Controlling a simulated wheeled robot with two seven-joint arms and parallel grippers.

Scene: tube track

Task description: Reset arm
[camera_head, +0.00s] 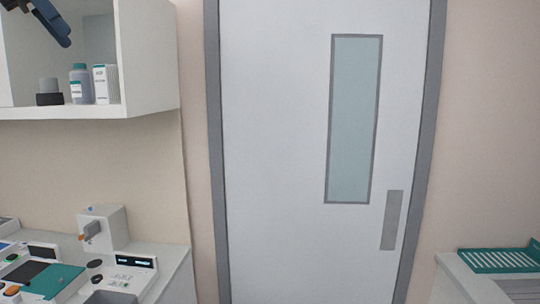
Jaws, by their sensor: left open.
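My left gripper (57,28) shows at the top left as a dark blue shape, cut off by the frame's upper edge. It is open, with nothing visible in it. It appears in front of the open white wall cabinet, above the bottle and box in the picture. How far it is from the cabinet I cannot tell. My right gripper is out of view.
The white wall cabinet (150,60) holds a grey bottle (79,84), a white box (106,84) and a dark round item (49,93). Lab devices (105,228) stand on the lower left counter. A closed door (275,150) fills the middle. A green rack (500,261) lies at lower right.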

